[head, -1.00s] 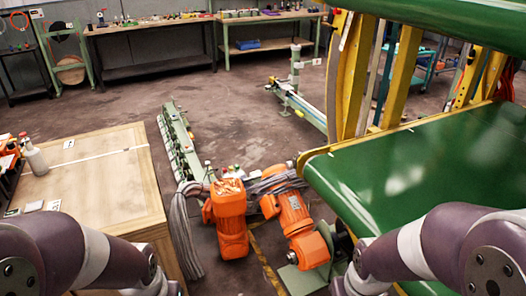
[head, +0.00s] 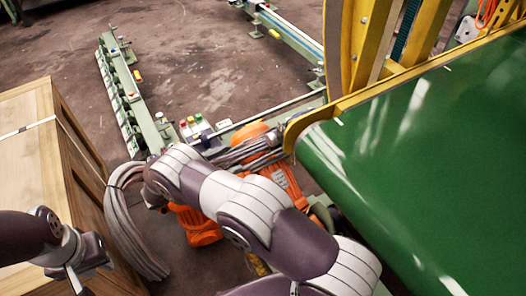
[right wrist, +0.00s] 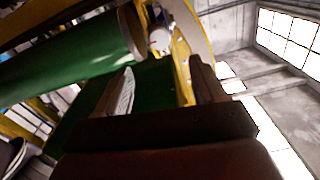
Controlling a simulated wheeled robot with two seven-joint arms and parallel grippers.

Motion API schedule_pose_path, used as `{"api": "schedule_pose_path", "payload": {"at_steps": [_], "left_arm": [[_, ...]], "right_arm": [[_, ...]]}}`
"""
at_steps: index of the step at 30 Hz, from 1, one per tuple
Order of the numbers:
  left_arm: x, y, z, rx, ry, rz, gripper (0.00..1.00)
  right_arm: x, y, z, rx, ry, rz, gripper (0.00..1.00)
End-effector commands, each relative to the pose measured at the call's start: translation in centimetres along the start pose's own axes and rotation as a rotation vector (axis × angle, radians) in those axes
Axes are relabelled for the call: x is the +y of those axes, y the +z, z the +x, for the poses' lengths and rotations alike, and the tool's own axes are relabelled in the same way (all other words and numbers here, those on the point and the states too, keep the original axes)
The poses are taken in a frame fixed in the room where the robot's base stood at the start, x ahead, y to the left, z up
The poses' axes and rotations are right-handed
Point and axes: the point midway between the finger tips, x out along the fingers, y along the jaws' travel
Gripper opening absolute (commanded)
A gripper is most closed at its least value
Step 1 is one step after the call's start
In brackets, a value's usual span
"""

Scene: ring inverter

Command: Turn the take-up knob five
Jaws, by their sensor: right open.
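I cannot single out the take-up knob in the head view. In the right wrist view a small pale round part (right wrist: 160,40) sits beside the end of a green roller (right wrist: 75,60); I cannot tell if it is the knob. My right gripper (right wrist: 162,78) is open there, its fingers apart with nothing held between them. In the head view my right arm reaches across the orange motors, and its fingers are hidden or too small to make out. My left gripper (head: 82,275) is at the lower left, by the wooden crate; its jaw state is unclear.
The green conveyor belt (head: 430,170) with a yellow frame fills the right. Orange motors (head: 198,226) lie partly under my right arm. A grey cable bundle (head: 125,225) hangs beside the wooden crate (head: 25,160). A push-button box (head: 193,127) stands behind. Open floor lies beyond.

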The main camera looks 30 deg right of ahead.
Motion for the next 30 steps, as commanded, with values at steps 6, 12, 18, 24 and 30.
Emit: {"api": "schedule_pose_path", "payload": {"at_steps": [6,12,18,24,30], "left_arm": [[0.0,-0.1,-1.0,0.001,0.0,0.0,0.26],[0.0,-0.2,-1.3,0.001,0.0,0.0,0.26],[0.0,-0.2,-1.4,0.001,0.0,0.0,0.26],[0.0,-0.2,-1.4,0.001,0.0,0.0,0.26],[0.0,-0.2,-1.4,0.001,0.0,0.0,0.26]], "right_arm": [[0.3,-0.5,4.9,0.006,0.016,-0.003,0.7],[0.3,-0.4,9.7,0.005,0.014,-0.001,0.7],[0.2,-0.3,11.9,0.004,0.011,0.0,0.7],[0.2,-0.3,12.2,0.003,0.009,0.001,0.7],[0.2,-0.3,12.2,0.003,0.009,0.001,0.31]]}}
